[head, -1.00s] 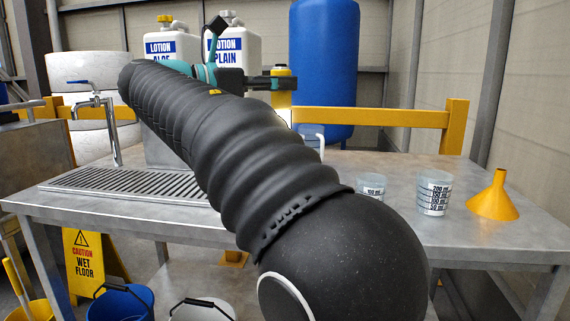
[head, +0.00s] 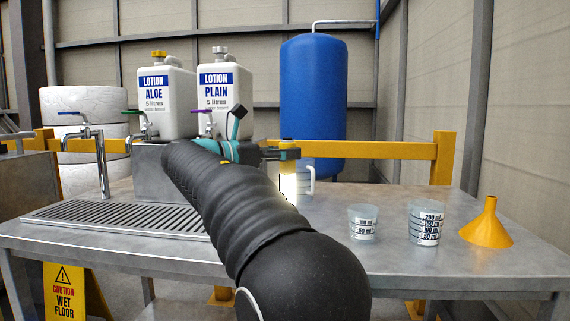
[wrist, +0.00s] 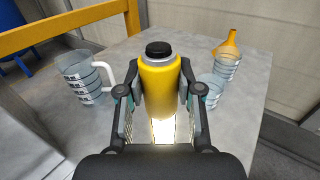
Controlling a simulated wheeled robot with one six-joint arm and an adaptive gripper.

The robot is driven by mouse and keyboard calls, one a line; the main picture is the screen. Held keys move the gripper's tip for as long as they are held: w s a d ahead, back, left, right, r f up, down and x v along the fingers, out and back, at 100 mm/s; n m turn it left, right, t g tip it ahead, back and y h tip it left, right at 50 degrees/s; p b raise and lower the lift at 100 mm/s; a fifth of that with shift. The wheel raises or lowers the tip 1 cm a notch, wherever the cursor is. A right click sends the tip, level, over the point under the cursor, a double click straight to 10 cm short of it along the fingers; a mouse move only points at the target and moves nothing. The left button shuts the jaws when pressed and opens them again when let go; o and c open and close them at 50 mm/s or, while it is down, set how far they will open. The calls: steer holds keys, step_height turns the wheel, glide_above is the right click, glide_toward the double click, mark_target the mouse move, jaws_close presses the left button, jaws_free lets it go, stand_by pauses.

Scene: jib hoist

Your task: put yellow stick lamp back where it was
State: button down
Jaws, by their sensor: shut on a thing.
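The yellow stick lamp (wrist: 158,84) has a yellow body, a black cap and a glowing white lower part. My gripper (wrist: 160,110) is shut on it, with one finger on each side, in the wrist view. In the head view my gripper (head: 283,154) holds the lamp (head: 288,185) upright over the steel table (head: 390,265). The lit part shows beyond my dark sleeved arm, which hides its lower end. I cannot tell whether the lamp touches the table top.
A clear jug (wrist: 82,78) with a white handle stands left of the lamp. Two clear measuring cups (head: 363,222) (head: 425,222) and a yellow funnel (head: 487,224) stand to the right. Two lotion containers (head: 167,98) (head: 223,98) stand behind. A yellow rail (head: 385,150) runs behind the table.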

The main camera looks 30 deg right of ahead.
steer(key=shift+f, duration=0.9)
steer(key=c, duration=0.8)
jaws_free()
steer(key=shift+o, duration=0.2)
steer(key=a+p, duration=0.1)
steer(key=a, duration=1.1)
steer(key=shift+s, duration=0.25)
